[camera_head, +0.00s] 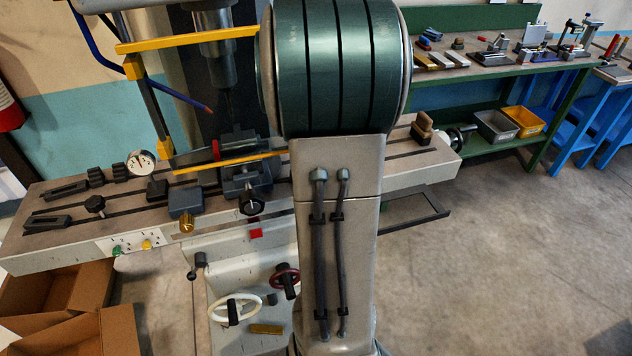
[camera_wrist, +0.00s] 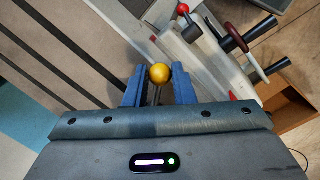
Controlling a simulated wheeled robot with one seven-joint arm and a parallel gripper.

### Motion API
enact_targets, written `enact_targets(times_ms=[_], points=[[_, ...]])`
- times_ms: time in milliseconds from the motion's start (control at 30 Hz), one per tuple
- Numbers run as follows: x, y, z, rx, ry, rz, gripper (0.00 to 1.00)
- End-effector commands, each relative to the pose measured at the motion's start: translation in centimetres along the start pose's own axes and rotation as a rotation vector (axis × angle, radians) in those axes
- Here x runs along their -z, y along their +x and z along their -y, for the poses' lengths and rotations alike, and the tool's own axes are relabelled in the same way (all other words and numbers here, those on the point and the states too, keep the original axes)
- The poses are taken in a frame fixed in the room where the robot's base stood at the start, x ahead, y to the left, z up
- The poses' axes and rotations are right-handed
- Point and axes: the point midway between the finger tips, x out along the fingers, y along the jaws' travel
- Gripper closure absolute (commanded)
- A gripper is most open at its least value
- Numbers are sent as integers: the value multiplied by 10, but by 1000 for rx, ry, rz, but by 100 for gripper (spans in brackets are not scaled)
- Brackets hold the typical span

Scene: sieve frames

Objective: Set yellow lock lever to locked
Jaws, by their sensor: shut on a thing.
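In the wrist view, my gripper (camera_wrist: 159,88) is shut with its two blue fingers on either side of the yellow ball knob (camera_wrist: 159,74) of the lock lever. The knob stands between the fingertips; its stem below is mostly hidden between the fingers. I cannot tell from this view whether the lever stands at locked or unlocked. In the head view, my own arm fills the middle, and neither my gripper nor the yellow lever can be made out for certain.
The slotted machine table (camera_head: 120,185) carries a vise (camera_head: 247,180), clamps and a dial gauge (camera_head: 141,163). A white handwheel (camera_head: 235,308) and a dark red handwheel (camera_head: 285,281) stick out in front. Open cardboard boxes (camera_head: 70,330) stand at lower left. The floor at right is clear.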

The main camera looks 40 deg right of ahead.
Motion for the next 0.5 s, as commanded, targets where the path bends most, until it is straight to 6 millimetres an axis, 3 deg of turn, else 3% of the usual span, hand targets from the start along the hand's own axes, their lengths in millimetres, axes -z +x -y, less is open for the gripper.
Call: enact_targets(times_ms=[167, 200, 267, 500], points=[[1, -1, -1, -4, -1, -2, 100], [1, -1, -1, -4, -2, -2, 72], [1, -1, -1, -4, -3, -2, 56], [1, -1, 0, -2, -4, -1, 56]])
